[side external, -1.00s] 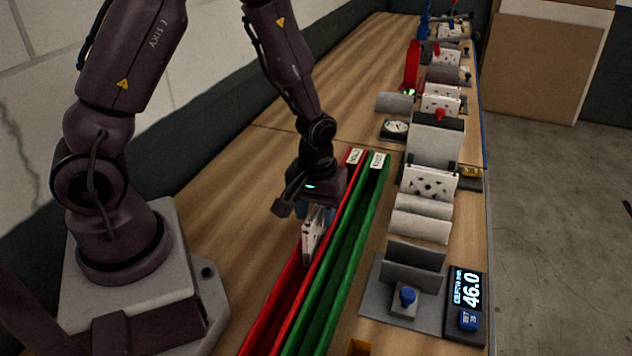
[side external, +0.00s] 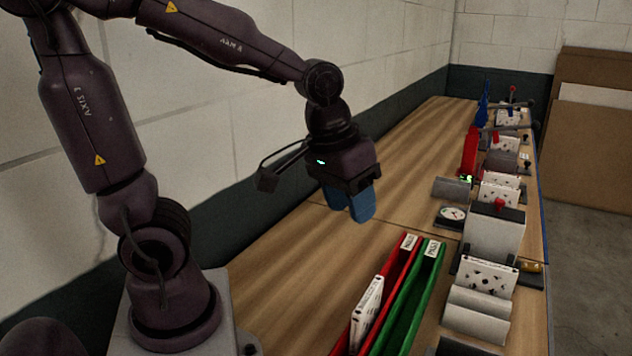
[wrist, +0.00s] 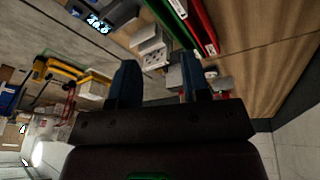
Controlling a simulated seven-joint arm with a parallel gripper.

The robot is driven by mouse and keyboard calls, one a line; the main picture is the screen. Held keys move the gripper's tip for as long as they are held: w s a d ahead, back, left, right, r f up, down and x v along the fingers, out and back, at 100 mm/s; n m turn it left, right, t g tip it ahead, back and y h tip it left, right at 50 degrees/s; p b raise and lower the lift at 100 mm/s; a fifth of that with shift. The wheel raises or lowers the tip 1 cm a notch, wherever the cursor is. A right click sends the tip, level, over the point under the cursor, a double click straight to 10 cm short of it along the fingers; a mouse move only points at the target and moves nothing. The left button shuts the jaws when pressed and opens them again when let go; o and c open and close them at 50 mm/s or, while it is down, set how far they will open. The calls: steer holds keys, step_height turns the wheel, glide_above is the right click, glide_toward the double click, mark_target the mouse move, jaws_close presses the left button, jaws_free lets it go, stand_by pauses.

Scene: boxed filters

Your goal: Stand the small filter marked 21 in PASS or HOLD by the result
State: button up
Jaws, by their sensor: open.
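A small white filter with dark spots (side external: 367,308) stands on edge in the red channel (side external: 400,265), towards its near end. I cannot read a number on it. The green channel (side external: 428,272) runs alongside on the right, and its visible length is empty. Each channel has a small white label at its far end, too small to read surely. My gripper (side external: 349,210) is above and beyond the filter, clear of the channels. Its blue fingers are apart with nothing between them; they also show in the wrist view (wrist: 158,78).
Right of the channels stand a grey block (side external: 494,230), another spotted filter (side external: 486,275), a round dial (side external: 452,215) and a red upright part (side external: 470,150). The wrist view shows a lit display (wrist: 97,24). The table left of the channels is clear.

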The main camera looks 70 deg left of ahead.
steer(key=s+r+m+t, duration=0.2)
steer(key=s+r+m, duration=0.2)
steer(key=s+r, duration=0.1)
steer(key=shift+s+d+t, duration=0.3)
steer(key=shift+s+d, duration=0.1)
steer(key=shift+s, duration=0.15)
stand_by(0.7)
